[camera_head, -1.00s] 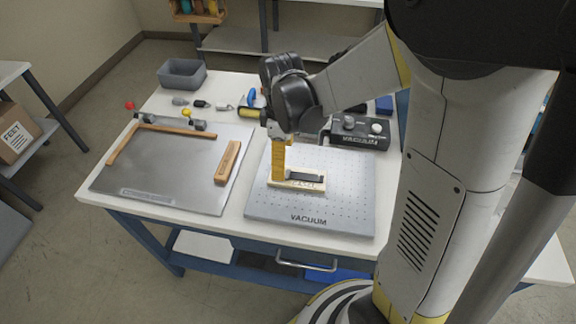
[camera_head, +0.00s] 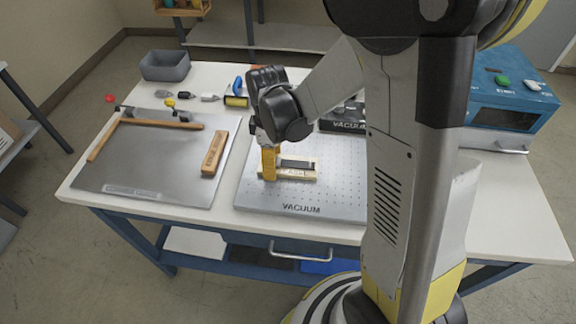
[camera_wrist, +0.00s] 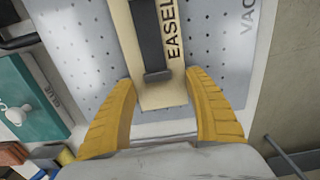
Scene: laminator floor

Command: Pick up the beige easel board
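The beige easel board (camera_head: 297,175) lies flat on the perforated grey vacuum plate (camera_head: 335,198). It has a dark bar along its top and a printed label; in the wrist view the board (camera_wrist: 158,97) reads "EASEL". My gripper (camera_head: 268,178) points down at the board's left end in the head view. In the wrist view my gripper (camera_wrist: 159,78) has its yellow fingers on either side of the board's near end, very close to its edges. Whether they touch it is hard to tell. The fingers hide part of the board in the head view.
Left of the plate is a metal sheet (camera_head: 145,180) with wooden strips and a labelled wooden block (camera_head: 215,154). A grey bin (camera_head: 165,66) and small tools stand at the back. A black vacuum control box (camera_head: 342,118) is behind the plate; a blue machine (camera_head: 505,100) is at right.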

